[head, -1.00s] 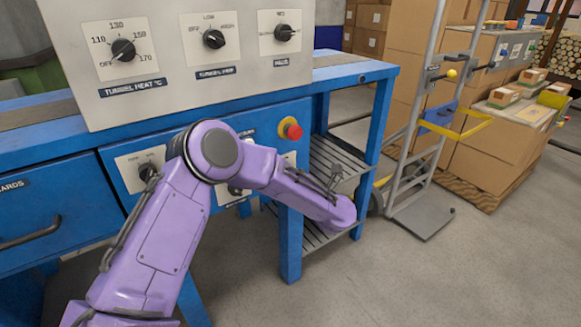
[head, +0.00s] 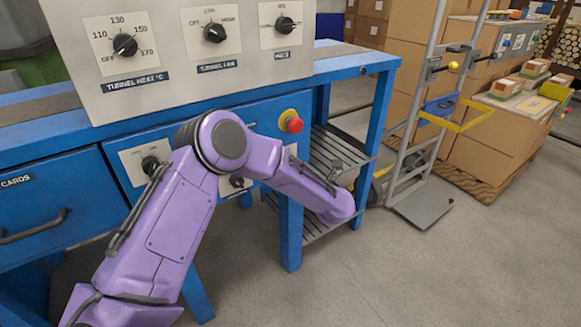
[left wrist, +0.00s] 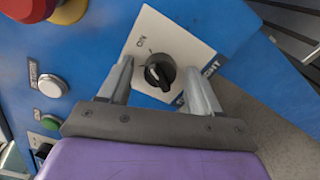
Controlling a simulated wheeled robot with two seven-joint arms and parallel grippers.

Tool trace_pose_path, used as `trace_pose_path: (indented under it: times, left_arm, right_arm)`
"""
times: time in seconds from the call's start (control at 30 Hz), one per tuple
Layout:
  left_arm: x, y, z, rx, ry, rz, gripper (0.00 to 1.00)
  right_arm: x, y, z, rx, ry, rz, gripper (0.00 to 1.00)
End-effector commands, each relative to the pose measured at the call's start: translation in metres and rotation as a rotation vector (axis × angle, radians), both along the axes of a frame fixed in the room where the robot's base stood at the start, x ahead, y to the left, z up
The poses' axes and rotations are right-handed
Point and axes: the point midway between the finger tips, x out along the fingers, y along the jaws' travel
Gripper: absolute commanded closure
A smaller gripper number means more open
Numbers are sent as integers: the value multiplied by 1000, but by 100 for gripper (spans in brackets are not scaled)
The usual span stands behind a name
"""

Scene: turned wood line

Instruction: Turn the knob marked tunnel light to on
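In the left wrist view a black round knob (left wrist: 160,71) with a white mark sits on a white plate (left wrist: 205,45) with "ON" printed near one edge. A dark label on the plate (left wrist: 215,67) is partly behind a finger, so its full wording cannot be read. My left gripper (left wrist: 160,75) is open, its two fingers standing apart on either side of the knob; contact cannot be told. In the head view my purple left arm covers part of the blue front panel (head: 262,113) and its fingers are hidden. My right gripper is not in view.
A red stop button on a yellow base (head: 290,121) is on the panel, beside the arm. Another knob (head: 150,165) is left of the arm. A grey control box (head: 190,85) with several dials stands on the blue bench. A hand truck (head: 420,205) and cartons stand at right.

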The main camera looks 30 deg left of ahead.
Motion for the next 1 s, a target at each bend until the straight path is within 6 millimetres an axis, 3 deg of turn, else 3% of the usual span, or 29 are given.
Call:
trace_pose_path:
  times: [0.27, 0.7, 1.0]
  left_arm:
    - [0, -5, 1, 0, -1, -5, 37]
    - [-35, -88, 2, 2, -2, -7, 37]
    - [-41, -99, 0, -1, -1, -2, 37]
  right_arm:
    - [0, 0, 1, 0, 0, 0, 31]
    - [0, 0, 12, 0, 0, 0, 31]
    - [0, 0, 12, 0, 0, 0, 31]
